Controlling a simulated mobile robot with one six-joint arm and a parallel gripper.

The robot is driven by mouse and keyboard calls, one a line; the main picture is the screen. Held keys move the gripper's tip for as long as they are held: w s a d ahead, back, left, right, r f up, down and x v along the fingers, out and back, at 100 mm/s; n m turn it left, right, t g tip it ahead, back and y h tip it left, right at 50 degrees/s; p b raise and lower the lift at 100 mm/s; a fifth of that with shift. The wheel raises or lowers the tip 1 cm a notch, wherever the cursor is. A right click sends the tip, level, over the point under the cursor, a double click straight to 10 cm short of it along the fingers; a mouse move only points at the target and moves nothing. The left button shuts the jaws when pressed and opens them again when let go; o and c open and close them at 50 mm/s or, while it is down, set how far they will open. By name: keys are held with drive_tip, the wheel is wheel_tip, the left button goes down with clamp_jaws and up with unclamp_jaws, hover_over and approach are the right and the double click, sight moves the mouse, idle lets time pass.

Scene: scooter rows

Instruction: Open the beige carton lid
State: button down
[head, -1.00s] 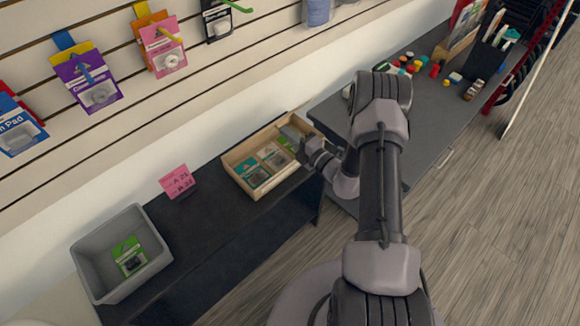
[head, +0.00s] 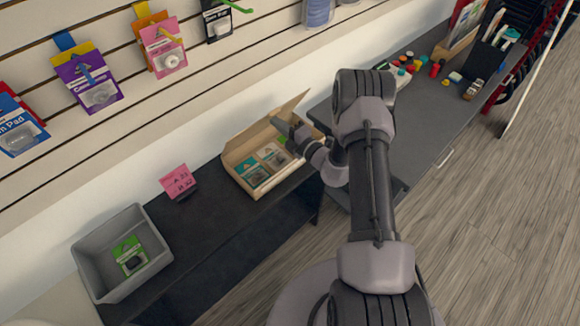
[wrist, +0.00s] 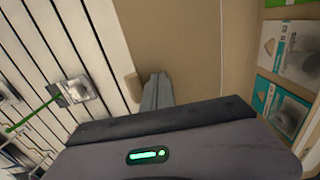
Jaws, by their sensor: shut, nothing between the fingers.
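The beige carton (head: 238,182) stands on the dark counter and is open at the top, with packets showing inside. Its lid (head: 290,107) stands up along the back, wall-side edge and leans toward the wall. In the wrist view the lid (wrist: 185,45) is a plain tan panel, with the packets to its right. My gripper (head: 281,123) is at the right part of the carton, in front of the lid. Its shut fingers (wrist: 157,88) show against the panel in the wrist view; I cannot tell whether they touch it. My gripper hides the carton's right end.
A grey bin (head: 122,292) with a green packet stands at the left of the counter. A pink sign (head: 177,181) stands between bin and carton. A slatted wall with hanging packets rises behind. Small colored items (head: 408,65) lie on the grey desk at right.

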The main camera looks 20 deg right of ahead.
drive_tip(key=shift+x, duration=2.35)
drive_tip(key=shift+r, duration=0.2)
drive_tip(key=shift+b+x, duration=0.85)
drive_tip(key=shift+x, duration=1.15)
drive_tip(key=p+v, duration=0.2)
drive_tip(key=v, duration=1.2)
